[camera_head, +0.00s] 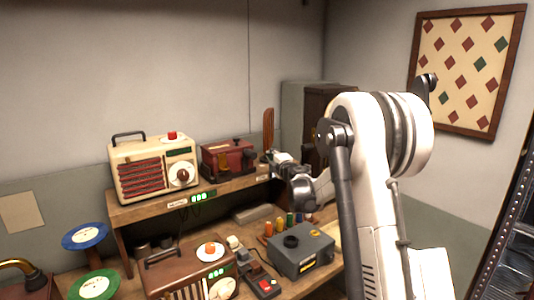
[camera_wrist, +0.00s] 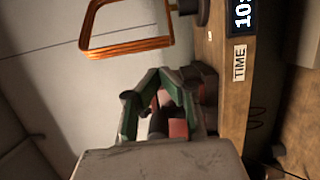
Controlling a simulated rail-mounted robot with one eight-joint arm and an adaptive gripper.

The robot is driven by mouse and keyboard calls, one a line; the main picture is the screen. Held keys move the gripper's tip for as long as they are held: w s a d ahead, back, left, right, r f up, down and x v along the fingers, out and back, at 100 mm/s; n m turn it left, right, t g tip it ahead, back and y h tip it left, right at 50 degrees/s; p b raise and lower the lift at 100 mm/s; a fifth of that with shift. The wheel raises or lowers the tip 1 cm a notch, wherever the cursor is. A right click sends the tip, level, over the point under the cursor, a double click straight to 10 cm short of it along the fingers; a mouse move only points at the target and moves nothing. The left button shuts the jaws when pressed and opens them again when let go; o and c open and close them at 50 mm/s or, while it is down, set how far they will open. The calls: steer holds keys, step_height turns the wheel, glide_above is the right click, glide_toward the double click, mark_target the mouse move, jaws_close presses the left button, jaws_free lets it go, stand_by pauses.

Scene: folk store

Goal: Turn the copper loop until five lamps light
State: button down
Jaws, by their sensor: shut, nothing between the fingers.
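The copper loop (camera_wrist: 127,48) fills the upper left of the wrist view, a rounded frame of several turns. In the head view it looks like a narrow upright brown-orange shape (camera_head: 268,128) beside the red set (camera_head: 228,158). My gripper (camera_wrist: 160,97) is shut and empty, below the loop in the wrist view and apart from it. In the head view my gripper (camera_head: 278,158) is near the right end of the upper shelf, close to the loop's foot. Small green lights (camera_head: 198,197) glow on the shelf edge; they are too small to count surely.
A cream radio (camera_head: 152,168) stands left on the upper shelf (camera_head: 150,208). A brown radio (camera_head: 190,272), a grey box (camera_head: 303,250) and colored pegs (camera_head: 290,219) crowd the bench below. A clock display (camera_wrist: 242,14) and a TIME label (camera_wrist: 239,63) are on the shelf edge.

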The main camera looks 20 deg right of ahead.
steer(key=w+p, duration=0.2)
steer(key=w, duration=0.6)
steer(key=shift+w+d, duration=0.15)
steer(key=shift+w, duration=0.15)
steer(key=shift+s+d, duration=0.1)
steer(key=d+b, duration=0.1)
steer(key=b, duration=0.1)
steer(key=s+b, duration=0.1)
steer(key=b, duration=0.1)
steer(key=shift+d+f, duration=0.25)
steer(key=shift+d, duration=0.1)
steer(key=shift+s+d+r+b, duration=0.15)
steer(key=shift+d+r+b, duration=0.15)
steer(key=shift+b, duration=0.1)
steer(key=s+d+b, duration=0.2)
steer(key=s, duration=0.7)
steer(key=shift+s, duration=0.4)
steer(key=shift+a, duration=0.1)
